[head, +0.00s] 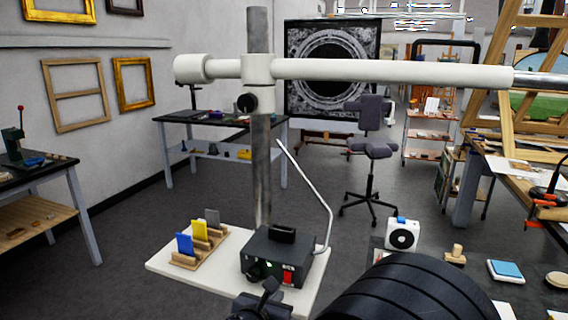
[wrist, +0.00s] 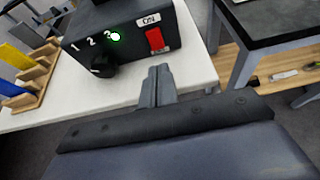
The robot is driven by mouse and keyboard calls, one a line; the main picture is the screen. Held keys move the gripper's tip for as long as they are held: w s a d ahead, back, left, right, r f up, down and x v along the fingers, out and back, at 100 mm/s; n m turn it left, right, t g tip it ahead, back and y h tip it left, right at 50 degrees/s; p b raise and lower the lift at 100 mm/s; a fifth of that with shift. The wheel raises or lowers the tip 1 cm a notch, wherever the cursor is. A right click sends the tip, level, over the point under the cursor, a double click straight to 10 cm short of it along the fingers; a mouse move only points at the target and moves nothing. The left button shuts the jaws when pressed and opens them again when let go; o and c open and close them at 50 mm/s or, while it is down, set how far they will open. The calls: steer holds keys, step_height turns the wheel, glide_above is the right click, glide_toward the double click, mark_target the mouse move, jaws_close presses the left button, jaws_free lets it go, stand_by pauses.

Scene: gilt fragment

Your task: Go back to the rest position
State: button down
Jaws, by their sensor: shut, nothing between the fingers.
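My gripper (wrist: 158,72) shows in the wrist view with its two grey fingers together and nothing between them. Its tips are in front of the black control box (wrist: 120,28), close to its front face, between the black knob (wrist: 100,65) and the red switch (wrist: 155,39); I cannot tell whether they touch it. A green light (wrist: 115,36) is lit on the box, and the switch has an "ON" label above it. In the head view my gripper (head: 268,292) is dark and partly cut off at the bottom edge, just in front of the box (head: 278,256).
The box stands on a white base board (head: 168,262) with a metal post (head: 262,160) and white crossbar (head: 390,71) above. A wooden rack (head: 212,246) with blue, yellow and grey pieces is left of it. A white fan-like device (head: 402,234) and a stamp (head: 456,254) are to the right.

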steer(key=shift+v, duration=2)
steer(key=shift+w, duration=0.1)
